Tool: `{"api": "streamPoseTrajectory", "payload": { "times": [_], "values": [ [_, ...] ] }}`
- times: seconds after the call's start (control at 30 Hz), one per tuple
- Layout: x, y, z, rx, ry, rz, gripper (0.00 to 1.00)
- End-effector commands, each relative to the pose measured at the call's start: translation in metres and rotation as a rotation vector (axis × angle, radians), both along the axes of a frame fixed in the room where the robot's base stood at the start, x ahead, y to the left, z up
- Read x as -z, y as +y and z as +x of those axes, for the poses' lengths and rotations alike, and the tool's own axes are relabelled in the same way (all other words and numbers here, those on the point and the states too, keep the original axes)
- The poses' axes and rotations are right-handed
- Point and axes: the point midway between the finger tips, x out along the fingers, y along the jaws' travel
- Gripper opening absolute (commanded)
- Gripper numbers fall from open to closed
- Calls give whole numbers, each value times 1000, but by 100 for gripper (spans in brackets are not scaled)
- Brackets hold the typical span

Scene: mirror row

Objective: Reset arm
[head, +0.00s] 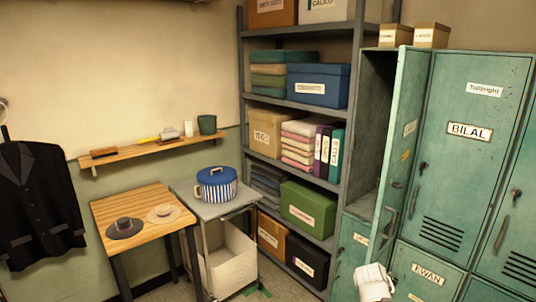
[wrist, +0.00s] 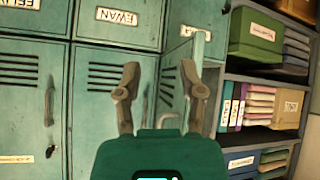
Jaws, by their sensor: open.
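My gripper (wrist: 160,70) shows in the wrist view with its two brown fingers wide apart and nothing between them. It faces the green lockers and the open locker door, with the picture turned upside down. In the head view a pale piece at the bottom edge looks like part of my arm; the fingers cannot be made out there. The open locker door (head: 402,140) stands out from its locker, left of the closed locker marked BILAL (head: 470,140). I cannot tell how far the fingers are from the door.
A grey shelf (head: 290,100) with boxes and folded cloth stands left of the lockers. A trolley (head: 205,210) holds a blue striped pot (head: 216,188). A wooden table (head: 150,195) bears two hats. A dark jacket (head: 38,200) hangs at the left.

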Motion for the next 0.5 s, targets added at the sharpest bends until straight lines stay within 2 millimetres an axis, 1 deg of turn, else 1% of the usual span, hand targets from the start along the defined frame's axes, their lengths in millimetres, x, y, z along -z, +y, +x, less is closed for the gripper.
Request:
{"api": "streamPoseTrajectory", "payload": {
  "times": [0.03,0.17,0.2,0.4,0.5],
  "values": [
    [8,15,-5,-20,60,26,51],
    [29,52,-24,-87,232,100,51],
    [35,64,-31,-113,285,123,51],
    [54,125,-67,-273,538,241,51],
    [58,148,-83,-349,635,289,51]
  ]
}}
